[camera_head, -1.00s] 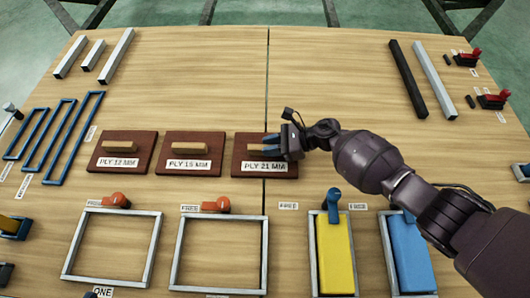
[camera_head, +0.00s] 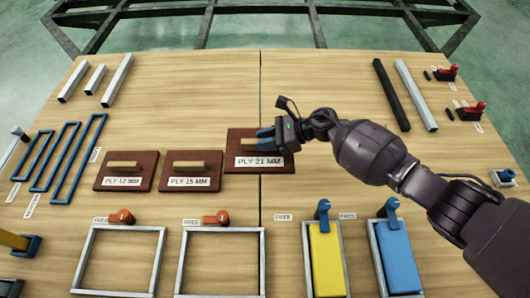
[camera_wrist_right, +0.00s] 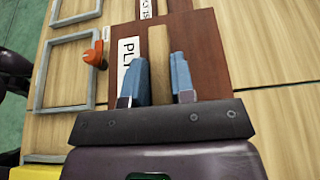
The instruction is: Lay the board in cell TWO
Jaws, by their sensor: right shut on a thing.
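The brown board marked PLY 21 MM (camera_head: 259,162) hangs in my right gripper (camera_head: 265,139), whose blue fingers are shut on its light wooden handle (camera_wrist_right: 158,75). The board looks raised a little off the table. The boards marked PLY 15 MM (camera_head: 190,183) and PLY 12 MM (camera_head: 126,183) lie to its left, each with a wooden handle. Two empty grey frames stand in front, a left one (camera_head: 77,262) and a second one (camera_head: 181,262); their cell names do not show now. My left gripper is not in view.
Orange clamps (camera_head: 217,217) sit at the back of the empty frames. The two frames at right hold a yellow panel (camera_head: 326,262) and a blue panel (camera_head: 398,259), with blue clamps. Blue outline frames (camera_head: 78,160) lie left; bars (camera_head: 415,95) lie back right.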

